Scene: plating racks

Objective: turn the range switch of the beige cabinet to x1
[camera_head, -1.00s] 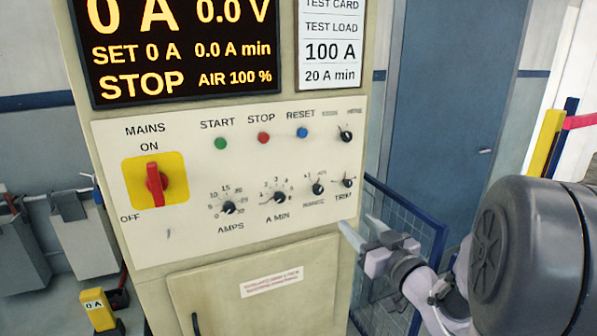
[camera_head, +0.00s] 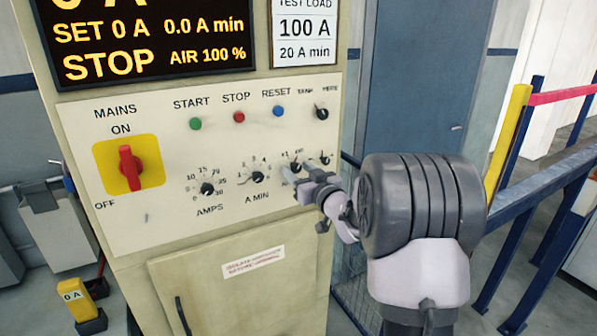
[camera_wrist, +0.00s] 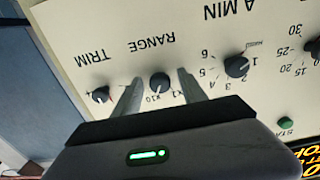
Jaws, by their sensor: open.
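The beige cabinet (camera_head: 130,225) has a pale control panel on its front. The range switch is a small black knob (camera_wrist: 160,82) in the wrist view, with "RANGE" on one side and "x10" and "x1" on the other. I cannot make out which mark its pointer faces. My gripper (camera_wrist: 160,76) is open, with one finger on each side of the knob; contact is not clear. In the head view my gripper (camera_head: 306,166) is at the panel's lower right and partly covers the range switch and its lettering.
The trim knob (camera_wrist: 101,95) sits close beside one finger, and the A MIN knob (camera_wrist: 236,66) lies beyond the other. The red mains switch (camera_head: 130,168) is at the panel's left. A blue railing (camera_head: 535,200) stands right of my arm.

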